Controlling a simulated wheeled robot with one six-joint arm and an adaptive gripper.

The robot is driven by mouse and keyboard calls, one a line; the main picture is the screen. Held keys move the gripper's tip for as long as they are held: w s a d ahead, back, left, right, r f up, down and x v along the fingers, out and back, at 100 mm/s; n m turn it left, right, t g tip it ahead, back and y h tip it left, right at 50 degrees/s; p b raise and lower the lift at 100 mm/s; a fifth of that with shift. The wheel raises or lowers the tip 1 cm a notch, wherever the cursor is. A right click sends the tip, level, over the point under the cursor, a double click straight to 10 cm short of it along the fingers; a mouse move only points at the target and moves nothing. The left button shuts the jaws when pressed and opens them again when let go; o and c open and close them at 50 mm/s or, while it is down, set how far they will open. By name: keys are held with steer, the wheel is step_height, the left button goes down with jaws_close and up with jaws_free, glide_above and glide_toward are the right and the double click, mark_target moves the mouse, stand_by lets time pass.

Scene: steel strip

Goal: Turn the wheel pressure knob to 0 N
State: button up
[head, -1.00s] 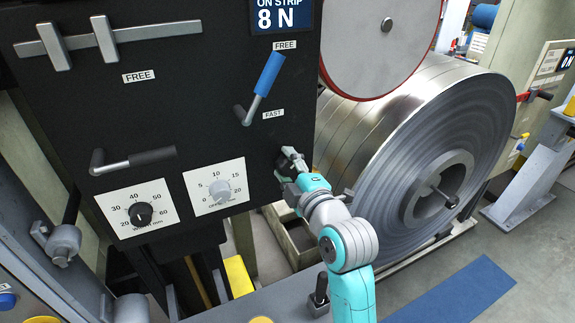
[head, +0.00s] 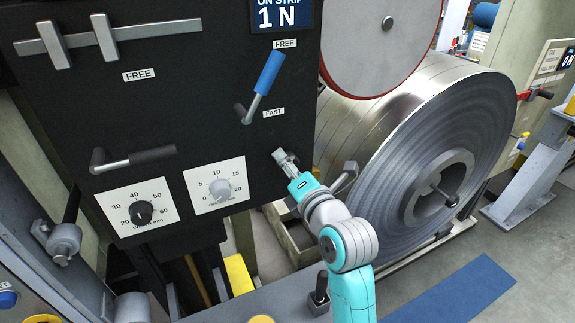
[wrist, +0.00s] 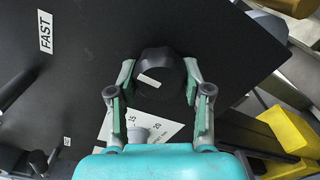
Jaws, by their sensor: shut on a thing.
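The black wheel pressure knob (wrist: 160,68) sits on the dark panel in the wrist view, with a white mark on its face. My gripper (wrist: 158,84) has one finger on each side of it and is shut on it. In the head view my gripper (head: 284,158) reaches the panel's lower right part and hides most of the knob. The display (head: 279,16) at the panel's top reads "ON STRIP 1 N".
A blue-handled lever (head: 262,86) between FREE and FAST labels is above my gripper. Two dials, the grey-knobbed one (head: 220,189) and the width dial (head: 141,213), are to its left. A large steel coil (head: 410,150) stands close on the right.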

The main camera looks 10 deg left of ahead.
steer(key=shift+f+n, duration=0.1)
steer(key=shift+n, duration=0.4)
steer(key=o, duration=1.2)
steer(key=shift+c, duration=0.2)
steer(key=v, duration=1.2)
